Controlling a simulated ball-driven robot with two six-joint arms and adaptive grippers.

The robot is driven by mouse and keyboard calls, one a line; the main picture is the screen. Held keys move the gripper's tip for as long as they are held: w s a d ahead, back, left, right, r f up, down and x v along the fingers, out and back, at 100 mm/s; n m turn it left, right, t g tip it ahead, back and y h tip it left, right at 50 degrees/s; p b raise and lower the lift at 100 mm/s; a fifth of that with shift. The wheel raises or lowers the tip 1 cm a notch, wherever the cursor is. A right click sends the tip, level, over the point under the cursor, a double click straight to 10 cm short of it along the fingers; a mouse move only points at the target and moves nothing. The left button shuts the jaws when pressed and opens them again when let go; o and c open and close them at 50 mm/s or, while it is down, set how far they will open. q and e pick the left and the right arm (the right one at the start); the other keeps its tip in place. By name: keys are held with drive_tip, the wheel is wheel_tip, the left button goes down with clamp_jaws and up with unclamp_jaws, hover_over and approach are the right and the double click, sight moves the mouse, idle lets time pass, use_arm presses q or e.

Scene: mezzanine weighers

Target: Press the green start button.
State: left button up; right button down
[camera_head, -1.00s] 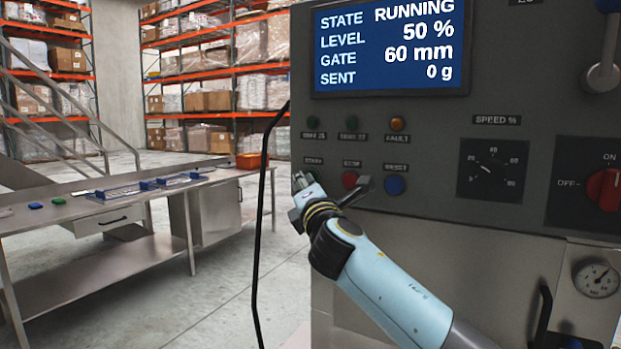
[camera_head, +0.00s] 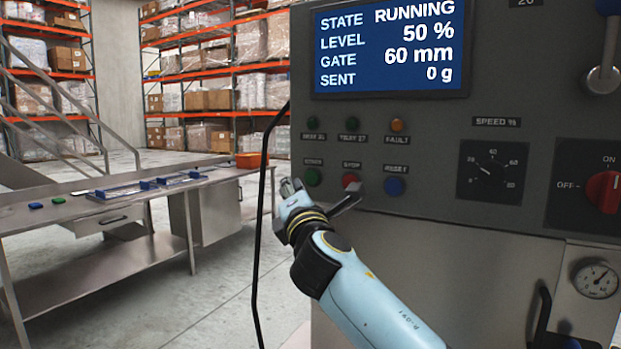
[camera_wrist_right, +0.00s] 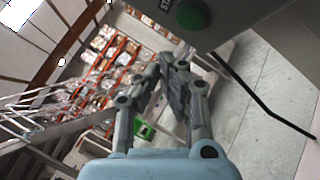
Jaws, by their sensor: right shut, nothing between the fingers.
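The green start button (camera_head: 313,177) is on the grey control panel (camera_head: 430,140), left of the red stop button (camera_head: 350,181) and the blue button (camera_head: 395,186). It also shows at the top of the right wrist view (camera_wrist_right: 193,14). The display (camera_head: 390,47) reads STATE RUNNING, LEVEL 50 %, GATE 60 mm, SENT 0 g. My right gripper (camera_head: 288,186) is shut and empty, a little left of and below the green button and apart from it. In the right wrist view its closed fingertips (camera_wrist_right: 172,62) lie below the button. My left gripper is not in view.
A black cable (camera_head: 262,200) hangs along the panel's left edge. A steel bench (camera_head: 100,215) with blue trays and an orange bin (camera_head: 250,160) stands at the left. A speed dial (camera_head: 492,170) and a red ON/OFF switch (camera_head: 603,190) are at the panel's right.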

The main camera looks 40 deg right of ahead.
drive_tip(key=shift+s+a, duration=0.2)
drive_tip(key=shift+a, duration=0.3)
drive_tip(key=shift+s+a, duration=0.2)
drive_tip(key=shift+a, duration=0.25)
